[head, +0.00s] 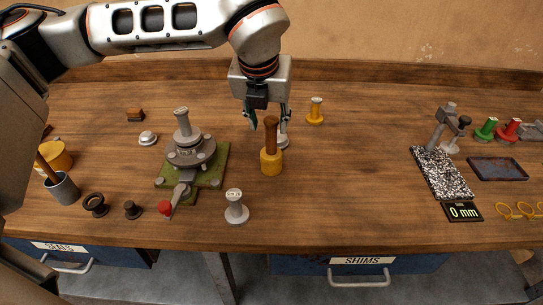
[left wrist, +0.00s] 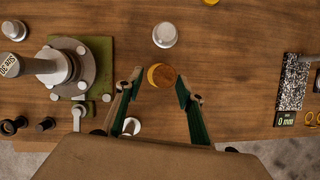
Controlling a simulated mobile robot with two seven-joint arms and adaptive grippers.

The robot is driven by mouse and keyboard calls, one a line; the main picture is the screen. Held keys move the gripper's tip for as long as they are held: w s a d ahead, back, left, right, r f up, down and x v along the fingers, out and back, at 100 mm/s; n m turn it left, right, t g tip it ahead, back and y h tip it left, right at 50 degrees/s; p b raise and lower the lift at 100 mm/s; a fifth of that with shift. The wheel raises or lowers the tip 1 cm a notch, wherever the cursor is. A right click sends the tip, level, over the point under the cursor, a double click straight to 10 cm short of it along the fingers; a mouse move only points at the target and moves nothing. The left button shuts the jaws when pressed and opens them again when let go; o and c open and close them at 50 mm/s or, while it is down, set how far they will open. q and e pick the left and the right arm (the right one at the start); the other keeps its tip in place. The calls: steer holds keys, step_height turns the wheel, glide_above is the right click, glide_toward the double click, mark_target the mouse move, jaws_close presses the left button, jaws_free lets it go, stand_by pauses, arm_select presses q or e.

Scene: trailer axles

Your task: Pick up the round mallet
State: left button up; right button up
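The round mallet (head: 271,162) stands upright on the bench, its yellow head down and its brown wooden handle up. My left gripper (head: 268,118) points down at the mallet, behind the handle as the head view shows it. In the left wrist view the mallet (left wrist: 162,75) appears end-on between the tips of the left gripper (left wrist: 158,82). The fingers are spread, with a gap on each side of the handle, and hold nothing. My right gripper is in neither view.
A silver spool (head: 283,141) stands close behind the mallet and a yellow one (head: 315,111) farther back. A grey spool (head: 236,207) is at front left. A hub on a green plate (head: 217,158) stands to the left. The bench right of the mallet is clear up to the granite-patterned plate (head: 441,172).

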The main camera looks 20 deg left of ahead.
mark_target(271, 147)
arm_select(q)
steer(key=shift+d+x, duration=0.2)
steer(key=shift+x, duration=1.8)
jaws_close()
steer(key=shift+r, duration=0.1)
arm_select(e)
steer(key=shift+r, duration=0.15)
arm_select(q)
steer(key=shift+r, duration=0.15)
